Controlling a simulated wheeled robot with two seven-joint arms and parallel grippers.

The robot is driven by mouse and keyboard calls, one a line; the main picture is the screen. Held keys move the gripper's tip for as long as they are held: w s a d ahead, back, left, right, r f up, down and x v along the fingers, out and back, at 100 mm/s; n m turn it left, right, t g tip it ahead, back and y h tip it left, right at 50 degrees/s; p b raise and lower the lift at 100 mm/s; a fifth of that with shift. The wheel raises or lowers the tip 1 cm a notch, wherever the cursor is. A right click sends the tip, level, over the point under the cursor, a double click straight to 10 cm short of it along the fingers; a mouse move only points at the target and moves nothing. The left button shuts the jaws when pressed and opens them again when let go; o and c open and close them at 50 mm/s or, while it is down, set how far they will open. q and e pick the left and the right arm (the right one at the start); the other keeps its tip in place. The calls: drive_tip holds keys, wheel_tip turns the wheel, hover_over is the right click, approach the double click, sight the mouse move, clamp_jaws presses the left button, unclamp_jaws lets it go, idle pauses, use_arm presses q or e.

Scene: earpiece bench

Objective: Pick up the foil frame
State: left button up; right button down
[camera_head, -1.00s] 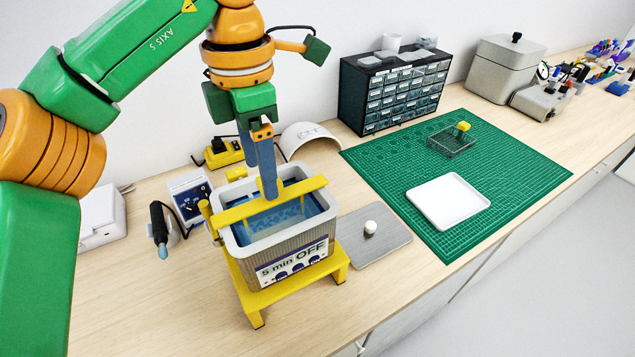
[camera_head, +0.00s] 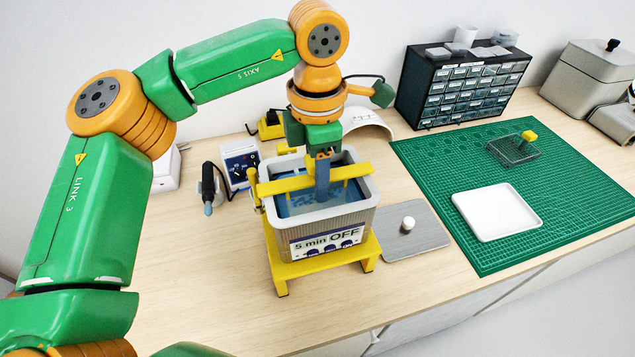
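The yellow bar of what I take to be the foil frame (camera_head: 282,186) lies across the top of the cleaning bath (camera_head: 357,205). The bath is a grey, open tank with blue liquid, labelled "5 min OFF". Anything of the frame below the liquid is hard to make out. My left gripper (camera_head: 322,198) points straight down over the bath at the middle of the bar, its blue fingers reaching past the bar's height. From this angle the fingers overlap, so I cannot tell whether they grip the bar. My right gripper is not in view.
The bath stands on a yellow stand (camera_head: 282,270). A grey plate with a white knob (camera_head: 408,224) lies to its right. A green mat (camera_head: 575,185) holds a white tray (camera_head: 497,212) and a wire basket (camera_head: 512,150). A drawer cabinet (camera_head: 462,90) stands behind.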

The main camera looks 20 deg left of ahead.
use_arm(q)
drive_tip(key=shift+a, duration=0.1)
clamp_jaws()
drive_tip(key=shift+w+r, duration=0.1)
drive_tip(key=shift+r, duration=0.2)
drive_tip(key=s+d+r, duration=1)
drive_tip(key=r, duration=0.2)
drive_tip(key=shift+r+b, duration=0.2)
drive_tip(key=shift+b, duration=0.25)
